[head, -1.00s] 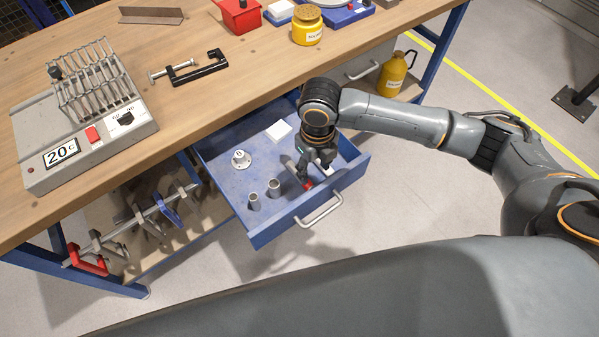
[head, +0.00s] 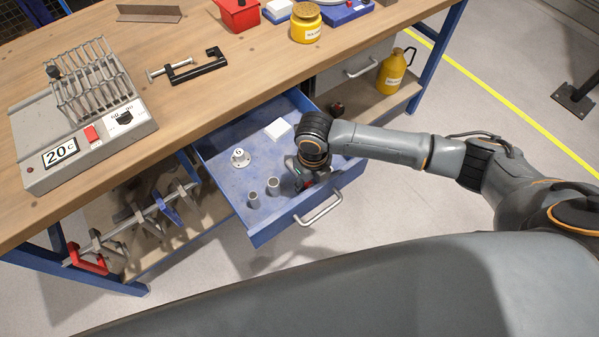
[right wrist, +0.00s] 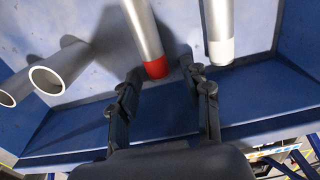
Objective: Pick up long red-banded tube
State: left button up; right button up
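The long red-banded tube (right wrist: 146,35) is a grey metal tube with a red end in the right wrist view; its far end is cut off. In the head view only a bit of red (head: 308,184) shows beside my gripper. My right gripper (right wrist: 163,75) is open, with the red end between its fingertips and a gap on each side. In the head view this gripper (head: 304,178) is low inside the open blue drawer (head: 222,172). A similar tube with a white end (right wrist: 218,45) lies just right of the right finger. My left gripper is not in view.
Two short grey tubes (head: 254,200) (head: 273,187) stand in the drawer, left of the gripper. A white flanged part (head: 240,158) and a white block (head: 278,129) lie farther back. The drawer's front wall and handle (head: 319,208) are close to the gripper.

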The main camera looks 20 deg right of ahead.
grip_shut()
